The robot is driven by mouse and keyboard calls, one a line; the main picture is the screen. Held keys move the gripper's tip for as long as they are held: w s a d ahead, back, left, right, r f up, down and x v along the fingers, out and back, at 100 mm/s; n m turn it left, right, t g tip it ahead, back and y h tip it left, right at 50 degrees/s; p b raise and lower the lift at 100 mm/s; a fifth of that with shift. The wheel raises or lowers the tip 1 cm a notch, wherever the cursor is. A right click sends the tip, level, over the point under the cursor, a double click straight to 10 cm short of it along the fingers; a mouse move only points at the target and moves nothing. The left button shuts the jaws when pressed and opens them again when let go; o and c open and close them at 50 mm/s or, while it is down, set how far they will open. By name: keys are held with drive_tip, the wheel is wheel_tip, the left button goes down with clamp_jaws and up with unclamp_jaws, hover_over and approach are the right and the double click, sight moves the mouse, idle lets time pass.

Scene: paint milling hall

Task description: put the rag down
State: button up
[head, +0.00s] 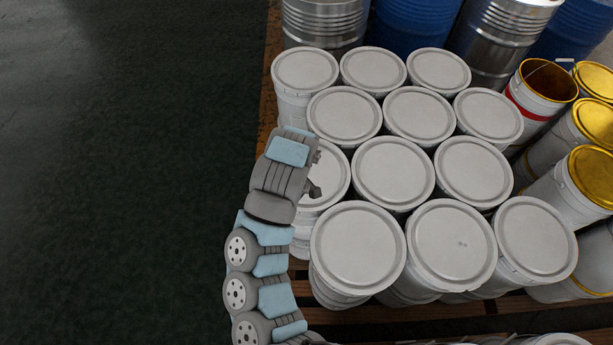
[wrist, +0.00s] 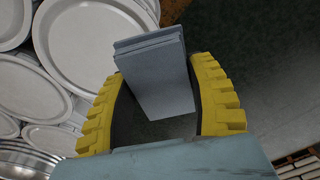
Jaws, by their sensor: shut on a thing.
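The rag (wrist: 152,85) shows in the wrist view as a grey, folded, block-like bundle with layered edges at its far end. My gripper (wrist: 160,68), with yellow ribbed fingers, is shut on it, one finger on each side. The rag appears held in the air, with the dark floor behind it and white pail lids to its left. In the head view my arm reaches up along the left edge of the pails. I cannot make out the gripper's fingers or the rag there.
Several white lidded pails (head: 393,172) stand close together on a wooden pallet (head: 430,310). Blue drums (head: 415,22) and steel drums (head: 324,22) stand behind. An open pail (head: 545,85) and gold-lidded pails (head: 597,172) are at right. The dark floor (head: 120,190) at left is clear.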

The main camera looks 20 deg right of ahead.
drive_tip(key=d+f+n+b, duration=0.3)
drive_tip(key=d+f, duration=0.2)
drive_tip(key=d, duration=0.2)
drive_tip(key=w+f+b, duration=0.2)
drive_tip(key=w+b, duration=0.1)
drive_tip(key=w+d+f+b, duration=0.1)
drive_tip(key=w+f+b, duration=0.1)
drive_tip(key=w+b, duration=0.1)
drive_tip(key=w+d+f+b, duration=0.1)
drive_tip(key=w+f+b, duration=0.1)
drive_tip(key=w+b, duration=0.1)
drive_tip(key=shift+w+d+b, duration=0.15)
drive_tip(key=shift+d+b, duration=0.05)
drive_tip(key=shift+b, duration=0.3)
drive_tip(key=shift+w+d+f, duration=0.2)
drive_tip(key=shift+w+f, duration=0.35)
drive_tip(key=shift+w, duration=0.1)
drive_tip(key=shift+w+d+f, duration=0.1)
drive_tip(key=shift+w+f, duration=0.2)
drive_tip(key=shift+f, duration=0.25)
drive_tip(key=shift+w+d+f, duration=0.1)
drive_tip(key=shift+w+f, duration=0.35)
drive_tip(key=shift+w, duration=0.1)
drive_tip(key=shift+w+f, duration=0.1)
drive_tip(key=shift+f, duration=0.15)
drive_tip(key=shift+w+d+f, duration=0.1)
drive_tip(key=shift+w+f, duration=0.05)
drive_tip(key=shift+f+b, duration=0.35)
drive_tip(key=shift+f, duration=1.25)
